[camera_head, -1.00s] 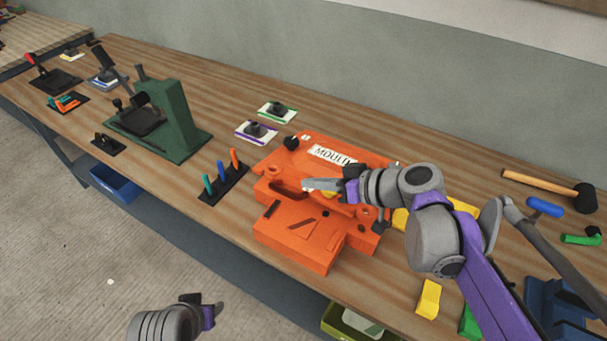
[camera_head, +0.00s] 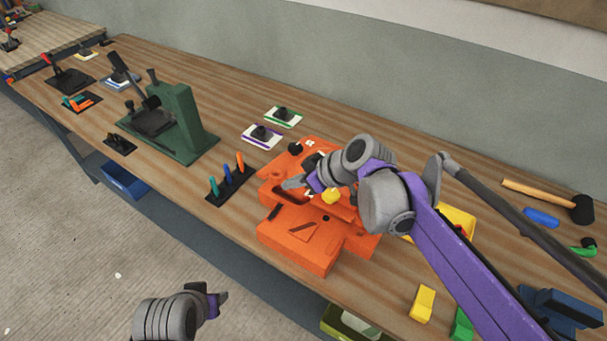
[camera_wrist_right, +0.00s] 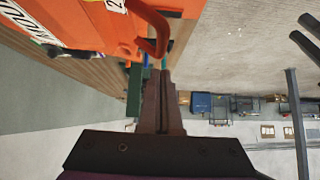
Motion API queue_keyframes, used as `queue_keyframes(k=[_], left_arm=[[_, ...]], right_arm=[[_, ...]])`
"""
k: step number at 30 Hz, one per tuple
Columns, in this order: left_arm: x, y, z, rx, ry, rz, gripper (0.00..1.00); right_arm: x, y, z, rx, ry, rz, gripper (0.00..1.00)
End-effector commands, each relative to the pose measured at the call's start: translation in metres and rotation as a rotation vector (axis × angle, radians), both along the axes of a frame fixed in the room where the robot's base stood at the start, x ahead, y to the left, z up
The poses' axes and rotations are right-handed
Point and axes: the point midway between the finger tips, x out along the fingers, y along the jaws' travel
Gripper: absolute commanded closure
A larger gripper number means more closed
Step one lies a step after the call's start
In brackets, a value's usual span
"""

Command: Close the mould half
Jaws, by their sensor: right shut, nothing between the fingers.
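The orange mould (camera_head: 300,243) sits on the wooden bench, with a lower front block and a raised back part whose lettered label is mostly hidden by my right arm. A yellow piece (camera_head: 331,196) shows at its middle. My right gripper (camera_head: 290,184) is shut and empty over the mould's left part. In the right wrist view, the shut fingers (camera_wrist_right: 164,75) point at an orange looped handle (camera_wrist_right: 155,35) on the mould; I cannot tell whether they touch it. My left gripper (camera_head: 220,297) hangs in front of the bench, away from the mould; its jaw state is unclear.
A rack with coloured handles (camera_head: 229,185) stands just left of the mould, and a green press (camera_head: 180,120) further left. A yellow tray (camera_head: 459,222), a mallet (camera_head: 540,192) and a yellow block (camera_head: 422,303) lie to the right. Bare bench shows behind the mould.

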Motion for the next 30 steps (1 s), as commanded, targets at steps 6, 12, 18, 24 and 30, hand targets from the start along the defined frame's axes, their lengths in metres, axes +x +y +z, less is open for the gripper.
queue_keyframes(k=[6,12,18,24,30], left_arm=[[-0.001,0.000,-0.002,0.000,0.002,0.000,0.50],[-0.001,0.000,-0.002,0.000,0.002,0.000,0.50],[-0.001,0.000,-0.003,0.000,0.002,0.000,0.50],[-0.007,0.000,-0.021,0.000,0.013,0.000,0.50],[-0.014,0.000,-0.045,0.000,0.026,0.000,0.50]], right_arm=[[-0.001,0.000,-0.023,0.000,0.000,-0.001,1.00],[-0.001,0.000,-0.026,0.001,-0.001,-0.001,1.00],[-0.001,0.000,-0.026,0.000,-0.001,-0.001,1.00],[-0.010,0.006,-0.057,-0.047,-0.061,0.001,1.00],[-0.017,0.011,-0.096,-0.070,-0.095,0.000,1.00]])
